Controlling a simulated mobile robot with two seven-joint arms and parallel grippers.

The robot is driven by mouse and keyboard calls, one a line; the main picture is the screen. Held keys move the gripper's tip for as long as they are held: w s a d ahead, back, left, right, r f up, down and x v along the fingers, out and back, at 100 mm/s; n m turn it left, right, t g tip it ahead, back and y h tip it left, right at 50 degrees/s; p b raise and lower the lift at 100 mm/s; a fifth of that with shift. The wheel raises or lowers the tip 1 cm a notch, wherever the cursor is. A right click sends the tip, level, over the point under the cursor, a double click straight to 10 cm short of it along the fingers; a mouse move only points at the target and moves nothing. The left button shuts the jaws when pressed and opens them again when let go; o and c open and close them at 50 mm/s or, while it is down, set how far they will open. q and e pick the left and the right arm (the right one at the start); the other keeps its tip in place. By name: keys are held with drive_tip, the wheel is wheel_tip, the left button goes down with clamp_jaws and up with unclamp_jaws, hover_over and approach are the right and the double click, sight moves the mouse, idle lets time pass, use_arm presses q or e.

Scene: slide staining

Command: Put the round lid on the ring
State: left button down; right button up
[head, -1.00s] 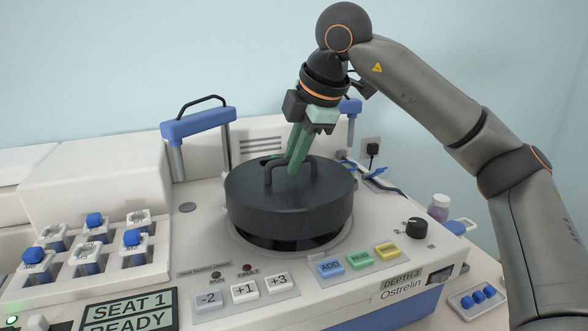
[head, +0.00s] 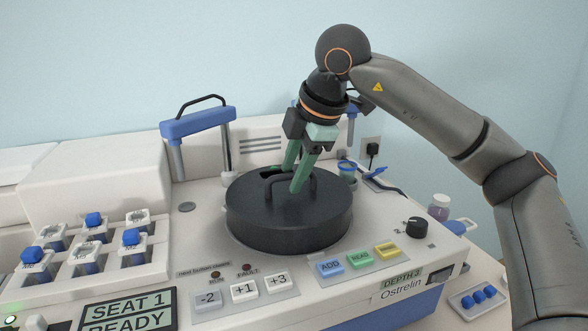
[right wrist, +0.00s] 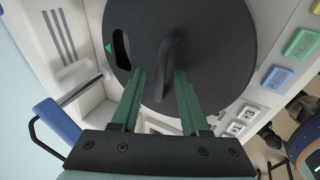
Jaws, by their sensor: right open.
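The round lid (head: 315,214) is a thick black disc with an arched handle and a slot in its top. It sits level and low on the machine, over the place of the ring, which it hides in the head view. My right gripper (head: 297,188) is open, its green fingers at the lid's handle. In the right wrist view the open right gripper (right wrist: 160,75) has a finger on either side of the handle's near end, with a gap between; the lid (right wrist: 215,60) fills the middle. My left gripper is not in view.
A rack of blue-capped vials (head: 82,262) stands at the left. Buttons (head: 244,291) and a black knob (head: 417,228) lie in front of and right of the lid. A blue-handled frame (head: 198,124) rises behind. A small tray (head: 478,298) sits at the lower right.

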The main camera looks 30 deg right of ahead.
drive_tip(key=p+v, duration=0.1)
drive_tip(key=v, duration=1.1)
drive_tip(key=shift+w, duration=0.1)
